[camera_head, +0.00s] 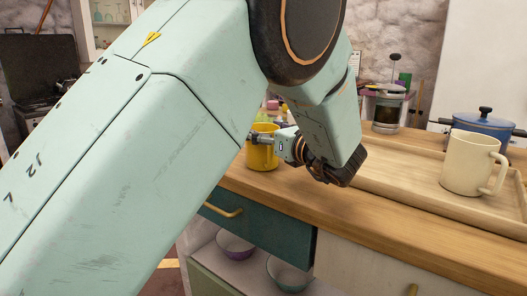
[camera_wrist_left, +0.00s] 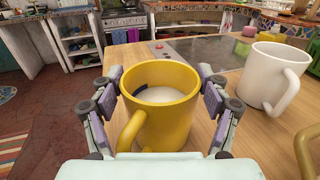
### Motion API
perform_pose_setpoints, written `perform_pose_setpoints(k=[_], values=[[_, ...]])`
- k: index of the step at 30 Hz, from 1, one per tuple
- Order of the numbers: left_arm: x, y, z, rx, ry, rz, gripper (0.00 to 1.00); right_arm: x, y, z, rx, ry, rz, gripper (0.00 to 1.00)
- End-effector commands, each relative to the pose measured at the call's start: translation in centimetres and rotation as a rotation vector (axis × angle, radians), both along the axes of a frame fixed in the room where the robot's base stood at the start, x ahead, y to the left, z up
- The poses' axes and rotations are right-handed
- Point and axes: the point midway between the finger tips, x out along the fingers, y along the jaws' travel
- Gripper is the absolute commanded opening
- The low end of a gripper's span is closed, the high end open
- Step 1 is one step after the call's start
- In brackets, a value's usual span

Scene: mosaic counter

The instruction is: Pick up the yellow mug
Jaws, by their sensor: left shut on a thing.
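The yellow mug (camera_head: 262,158) is at the counter's far left end in the head view, partly hidden by my left gripper (camera_head: 253,138). In the left wrist view the yellow mug (camera_wrist_left: 158,115) stands upright between the purple-padded fingers of my left gripper (camera_wrist_left: 160,98), which is shut on it. Its handle points toward the camera and to the left. Its inside looks pale. I cannot tell whether its base touches the counter. My right gripper is in neither view.
A cream mug (camera_head: 470,162) stands on a wooden tray (camera_head: 400,178), near a blue pot (camera_head: 485,130) and a glass press (camera_head: 388,108). In the left wrist view, a white mug (camera_wrist_left: 273,75) is close on the right, and a yellowish curved piece (camera_wrist_left: 306,150) is cut off by the edge.

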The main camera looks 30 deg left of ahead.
Motion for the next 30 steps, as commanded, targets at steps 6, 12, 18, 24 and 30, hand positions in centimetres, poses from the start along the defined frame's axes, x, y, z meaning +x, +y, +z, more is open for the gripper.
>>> perform_pose_setpoints(k=[6, 12, 18, 24, 30], values=[[0.0, 0.0, 0.0, 0.000, 0.000, 0.000, 0.17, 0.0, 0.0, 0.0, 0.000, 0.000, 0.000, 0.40], [0.0, 0.0, 0.2, 0.002, -0.003, 0.000, 0.12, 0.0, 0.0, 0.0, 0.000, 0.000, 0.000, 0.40], [0.0, 0.0, 1.4, 0.002, -0.006, 0.000, 0.12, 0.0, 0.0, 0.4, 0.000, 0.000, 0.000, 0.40], [0.0, 0.0, 5.2, 0.002, -0.008, 0.000, 0.12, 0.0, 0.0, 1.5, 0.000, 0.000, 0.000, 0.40], [0.0, 0.0, 8.6, 0.001, -0.007, 0.000, 0.12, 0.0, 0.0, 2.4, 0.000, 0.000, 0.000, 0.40]])
